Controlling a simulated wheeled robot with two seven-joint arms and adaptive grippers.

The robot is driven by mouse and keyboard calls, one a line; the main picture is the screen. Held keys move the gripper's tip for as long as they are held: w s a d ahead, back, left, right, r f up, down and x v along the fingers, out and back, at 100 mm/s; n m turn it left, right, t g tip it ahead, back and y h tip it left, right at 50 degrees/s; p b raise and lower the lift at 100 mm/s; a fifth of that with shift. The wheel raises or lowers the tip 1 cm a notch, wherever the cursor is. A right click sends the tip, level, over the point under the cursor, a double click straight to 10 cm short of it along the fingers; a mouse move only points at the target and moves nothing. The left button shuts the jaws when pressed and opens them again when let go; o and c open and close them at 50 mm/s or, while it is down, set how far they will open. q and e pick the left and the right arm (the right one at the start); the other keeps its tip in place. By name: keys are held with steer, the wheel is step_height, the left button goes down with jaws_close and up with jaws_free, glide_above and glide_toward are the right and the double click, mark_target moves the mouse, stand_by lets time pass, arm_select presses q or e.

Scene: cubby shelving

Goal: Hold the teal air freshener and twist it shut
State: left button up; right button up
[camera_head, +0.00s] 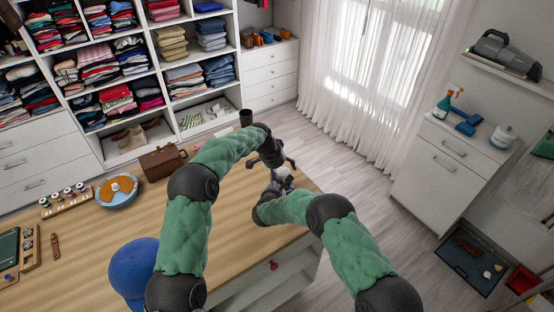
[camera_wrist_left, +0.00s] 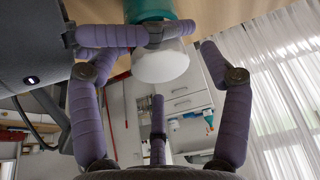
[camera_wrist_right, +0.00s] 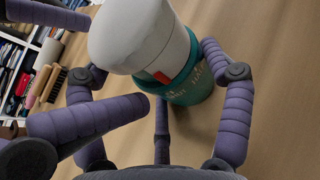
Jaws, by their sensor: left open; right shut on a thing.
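The air freshener has a white rounded cap (camera_wrist_right: 130,38) and a teal body (camera_wrist_right: 195,88) with lettering. In the head view only a small white part (camera_head: 284,172) shows between the grippers; the rest is hidden. My right gripper (camera_wrist_right: 155,68) is shut on the air freshener, its fingers on either side of it. My left gripper (camera_head: 279,160) is open, close to the white cap, which also shows in the left wrist view (camera_wrist_left: 160,66) between its spread fingers. One purple finger crosses beside the cap there. Whether the left fingers touch the cap, I cannot tell.
The wooden table (camera_head: 235,215) lies beneath, with its right edge near the grippers. Cubby shelves stand behind.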

arm_select(q)
steer(key=n, duration=0.2)
steer(key=n+t+y, duration=0.1)
steer(key=n, duration=0.2)
steer(key=shift+s+d, duration=0.15)
steer(key=v, duration=1.2)
steer(key=shift+d, duration=0.25)
steer(key=w+f, duration=0.1)
steer(key=f, duration=0.2)
steer(key=w+d+f+m, duration=0.1)
steer(key=f, duration=0.3)
steer(key=w+d+f+m, duration=0.1)
steer(key=f, duration=0.3)
steer(key=shift+w+d, duration=0.1)
steer(key=shift+w, duration=0.3)
steer(key=c, duration=1.2)
